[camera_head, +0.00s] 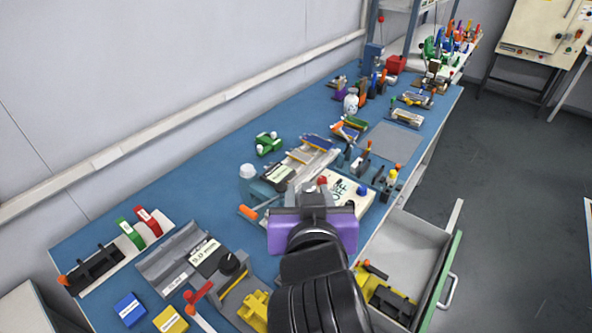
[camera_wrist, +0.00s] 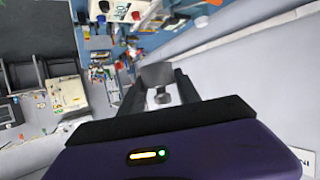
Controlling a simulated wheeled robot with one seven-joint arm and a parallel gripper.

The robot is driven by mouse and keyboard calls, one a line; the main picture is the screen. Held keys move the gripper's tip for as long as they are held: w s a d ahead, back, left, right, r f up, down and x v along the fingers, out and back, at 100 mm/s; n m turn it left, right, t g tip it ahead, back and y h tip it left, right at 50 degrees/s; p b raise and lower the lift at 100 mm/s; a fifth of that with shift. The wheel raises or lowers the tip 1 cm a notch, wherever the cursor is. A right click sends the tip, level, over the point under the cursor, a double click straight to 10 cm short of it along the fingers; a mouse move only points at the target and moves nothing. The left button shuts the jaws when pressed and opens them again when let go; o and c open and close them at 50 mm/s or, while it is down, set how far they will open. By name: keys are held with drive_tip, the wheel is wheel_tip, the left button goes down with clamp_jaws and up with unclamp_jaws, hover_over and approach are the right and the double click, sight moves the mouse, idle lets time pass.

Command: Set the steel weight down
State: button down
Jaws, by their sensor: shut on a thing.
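My gripper (camera_wrist: 158,88) is shut on the steel weight (camera_wrist: 156,74), a grey, stubby piece with a small knob, held between the two fingertips in the wrist view. In the head view my gripper (camera_head: 314,198) is over the front part of the blue bench, by the white plate with dark lettering. The weight is hard to tell from the fingers there. I cannot tell how high the weight is above the bench.
The blue bench (camera_head: 185,187) is crowded with fixtures. The white lettered plate (camera_head: 345,190) lies just beyond my gripper. An open drawer (camera_head: 422,243) juts out at right. A grey mat (camera_head: 392,142) lies bare farther back. Blue and yellow blocks stand at front left.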

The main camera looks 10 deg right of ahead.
drive_tip(key=s+d+f, duration=0.2)
drive_tip(key=d+f, duration=0.2)
drive_tip(key=f, duration=0.7)
drive_tip(key=s+d+f+n+y, duration=0.1)
drive_tip(key=d+f, duration=0.3)
drive_tip(key=f, duration=0.6)
drive_tip(key=s+d+f, duration=0.4)
drive_tip(key=d+f, duration=0.1)
drive_tip(key=f, duration=0.6)
drive_tip(key=shift+f+y, duration=0.3)
drive_tip(key=shift+f, duration=0.05)
